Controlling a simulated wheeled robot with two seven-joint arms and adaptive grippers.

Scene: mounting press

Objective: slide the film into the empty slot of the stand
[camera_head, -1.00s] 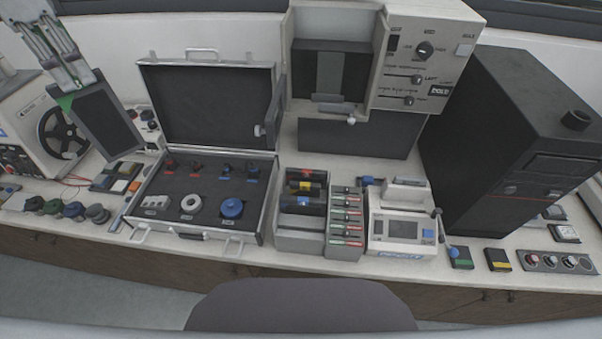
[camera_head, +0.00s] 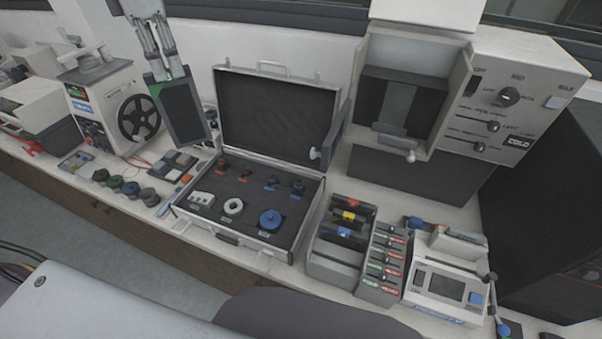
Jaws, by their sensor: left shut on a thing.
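My left gripper (camera_head: 163,75) comes down from the top left, shut on the top edge of the film (camera_head: 183,112). The stand (camera_head: 332,271) is a grey block right of the case. Dark films with red, yellow and blue marks (camera_head: 348,216) sit in it. Its front part looks unfilled, but the slot itself is too small to make out. My right gripper is not in view.
An open case (camera_head: 190,215) with its raised lid (camera_head: 278,120) lies between the film and the stand. A grey rack (camera_head: 378,290) with red and green labels adjoins the stand on the right. A white device (camera_head: 441,287) stands beyond. A press-like machine (camera_head: 490,110) rises behind.

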